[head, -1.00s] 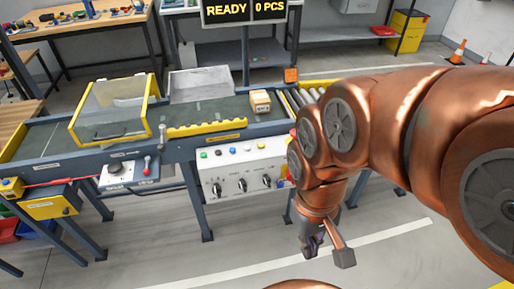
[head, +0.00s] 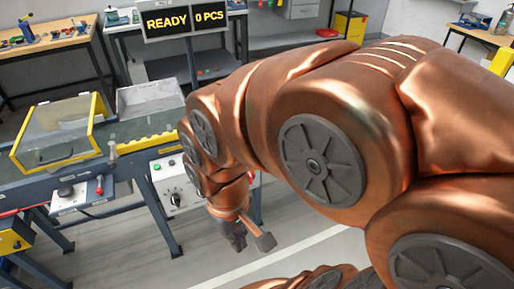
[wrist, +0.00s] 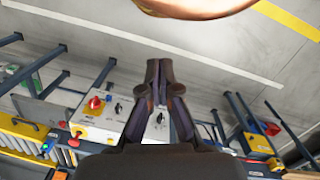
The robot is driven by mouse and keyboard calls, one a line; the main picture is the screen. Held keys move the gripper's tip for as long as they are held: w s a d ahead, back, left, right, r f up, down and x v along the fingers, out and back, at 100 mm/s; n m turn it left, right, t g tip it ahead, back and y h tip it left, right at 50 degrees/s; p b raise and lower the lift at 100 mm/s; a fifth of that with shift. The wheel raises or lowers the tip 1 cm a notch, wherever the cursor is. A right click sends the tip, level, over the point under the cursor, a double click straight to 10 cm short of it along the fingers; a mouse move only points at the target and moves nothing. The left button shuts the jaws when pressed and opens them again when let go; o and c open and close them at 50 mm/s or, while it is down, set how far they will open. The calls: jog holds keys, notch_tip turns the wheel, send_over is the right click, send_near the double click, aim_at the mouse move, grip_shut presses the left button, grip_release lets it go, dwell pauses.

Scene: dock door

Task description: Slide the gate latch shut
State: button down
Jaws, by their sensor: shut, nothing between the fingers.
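My gripper (head: 236,241) hangs below my arm, in front of the conveyor, over the open floor. It also shows in the wrist view (wrist: 159,64), with its fingers together and nothing between them. It appears apart from everything around it. I cannot make out a gate latch for certain in either view. A yellow-framed clear guard (head: 58,133) stands over the left part of the conveyor, and a small grey post with a knob (head: 112,149) is at its right. My arm hides much of the middle and right of the head view.
The conveyor (head: 128,128) runs along the left, with a control box (head: 172,184) on its front. A sign reading READY 0 PCS (head: 186,19) hangs behind. A workbench (head: 60,40) stands at the back left. The floor (head: 205,262) near my gripper is clear.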

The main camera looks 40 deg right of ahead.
jog(key=w+d+f+n+t+h+b, duration=0.25)
jog(key=w+d+f+b, duration=0.25)
jog(key=w+d+b, duration=0.4)
jog(key=w+d+f+n+t+h+b, duration=0.1)
jog(key=w+d+f+t+h+b, duration=0.35)
jog(key=d, duration=0.55)
jog(key=w+d+f+n+t+h+b, duration=0.1)
jog(key=w+d+f+n+t+b, duration=0.1)
jog(key=w+d+f+b, duration=0.65)
jog(key=w+d+f+n+t+y+b, duration=0.1)
jog(key=w+d+f+n+t+b, duration=0.3)
jog(key=d+f+n+t+b, duration=0.4)
jog(key=d+n+t+b, duration=0.2)
jog(key=n+b, duration=0.3)
jog(key=b, duration=0.3)
jog(key=shift+w+d+f, duration=0.4)
jog(key=shift+w+d+r+n, duration=0.1)
jog(key=shift+n, duration=0.15)
